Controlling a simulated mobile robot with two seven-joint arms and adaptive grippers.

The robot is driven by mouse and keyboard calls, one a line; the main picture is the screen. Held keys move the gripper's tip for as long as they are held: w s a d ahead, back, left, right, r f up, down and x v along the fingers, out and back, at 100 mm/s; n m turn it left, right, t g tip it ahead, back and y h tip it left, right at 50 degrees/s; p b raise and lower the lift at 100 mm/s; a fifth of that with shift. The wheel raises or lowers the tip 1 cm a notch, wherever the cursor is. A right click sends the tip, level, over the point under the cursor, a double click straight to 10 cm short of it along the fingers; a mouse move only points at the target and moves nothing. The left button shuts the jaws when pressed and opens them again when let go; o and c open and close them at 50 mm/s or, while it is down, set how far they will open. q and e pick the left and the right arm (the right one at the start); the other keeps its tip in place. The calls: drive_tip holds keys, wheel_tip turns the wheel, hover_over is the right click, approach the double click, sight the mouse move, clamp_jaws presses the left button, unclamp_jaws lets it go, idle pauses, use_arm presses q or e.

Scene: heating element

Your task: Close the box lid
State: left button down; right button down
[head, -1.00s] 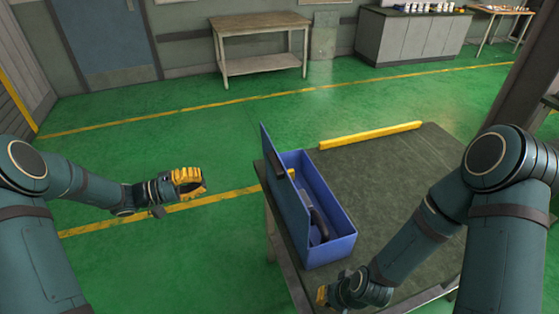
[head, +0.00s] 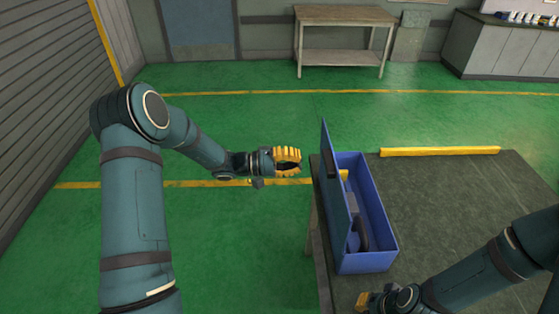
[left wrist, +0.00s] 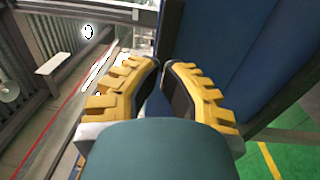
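The blue box (head: 368,262) sits on the left edge of the dark table. Its blue lid (head: 333,200) stands nearly upright on the box's left side, so the box is open. A dark curved item (head: 362,234) lies inside; the lid hides part of the interior. My left gripper (head: 296,161) is left of the lid, over the floor and apart from the lid. In the left wrist view its yellow fingers (left wrist: 161,66) curve together with nothing between them, in front of a large blue surface (left wrist: 225,45). My right gripper (head: 362,300) is at the bottom, small and partly hidden.
The dark table (head: 450,200) has clear room right of the box. A yellow bar (head: 440,151) lies along its back edge. Green floor (head: 250,230) is free left of the table. A workbench (head: 345,16) and a grey cabinet (head: 500,50) stand far back.

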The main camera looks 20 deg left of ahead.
sight(324, 159)
use_arm(q)
drive_tip(key=x, duration=0.6)
drive_tip(key=shift+p, duration=0.3)
use_arm(e)
drive_tip(key=shift+r, duration=0.35)
drive_tip(key=shift+d, duration=0.1)
